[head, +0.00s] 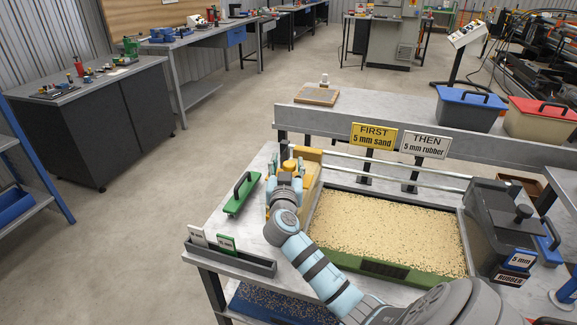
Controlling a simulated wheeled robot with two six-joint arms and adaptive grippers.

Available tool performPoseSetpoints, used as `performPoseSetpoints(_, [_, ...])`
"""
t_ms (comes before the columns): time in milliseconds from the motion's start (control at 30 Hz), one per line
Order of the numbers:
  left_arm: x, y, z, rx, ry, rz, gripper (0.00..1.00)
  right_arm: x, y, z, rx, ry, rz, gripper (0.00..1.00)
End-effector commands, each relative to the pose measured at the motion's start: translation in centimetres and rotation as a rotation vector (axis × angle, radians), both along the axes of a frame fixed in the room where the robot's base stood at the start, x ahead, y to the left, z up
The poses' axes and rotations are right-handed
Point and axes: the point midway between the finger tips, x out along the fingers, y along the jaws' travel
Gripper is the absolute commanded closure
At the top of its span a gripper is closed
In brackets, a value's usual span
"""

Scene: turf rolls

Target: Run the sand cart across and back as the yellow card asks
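The yellow card (373,136) reads "FIRST 5 mm sand" and stands on a post behind the tray. A white card (425,145) beside it reads "THEN 5 mm rubber". The yellow cart (309,173), which I take to be the sand cart, is at the left end of the rails, beside the tray. My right gripper (287,171) is at this cart's left side, over its handle area; its fingers are too small and overlapped to tell their grip. A dark cart (497,222) labelled "RUBBER" and "5 mm" is at the right end. My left gripper is out of view.
The green-sided tray (394,272) holds pale granules over much of its surface. A grey holder (231,258) with small tags is at the front left. Blue and red-lidded bins (468,108) stand behind.

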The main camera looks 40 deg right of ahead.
Motion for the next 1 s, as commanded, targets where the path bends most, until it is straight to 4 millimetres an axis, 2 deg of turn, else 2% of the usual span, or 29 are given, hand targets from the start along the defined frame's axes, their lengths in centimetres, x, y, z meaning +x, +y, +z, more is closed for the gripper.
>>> performPoseSetpoints(300, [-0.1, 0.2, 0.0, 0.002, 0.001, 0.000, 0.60, -0.5, 0.4, -0.2, 0.002, 0.002, -0.001, 0.53])
performPoseSetpoints(367, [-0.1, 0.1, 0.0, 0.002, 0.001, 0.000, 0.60, -1.0, 1.1, -0.3, 0.004, 0.002, 0.001, 0.53])
performPoseSetpoints(700, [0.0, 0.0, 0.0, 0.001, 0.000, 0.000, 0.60, -7.1, 7.4, -0.3, 0.006, 0.003, 0.001, 0.53])
performPoseSetpoints(800, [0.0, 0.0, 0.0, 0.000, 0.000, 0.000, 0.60, -8.0, 8.4, -0.3, 0.004, 0.003, 0.000, 0.53])
performPoseSetpoints(1000, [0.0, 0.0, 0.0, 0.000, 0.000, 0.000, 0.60, -8.4, 8.6, -0.2, -0.001, 0.004, -0.001, 0.53])
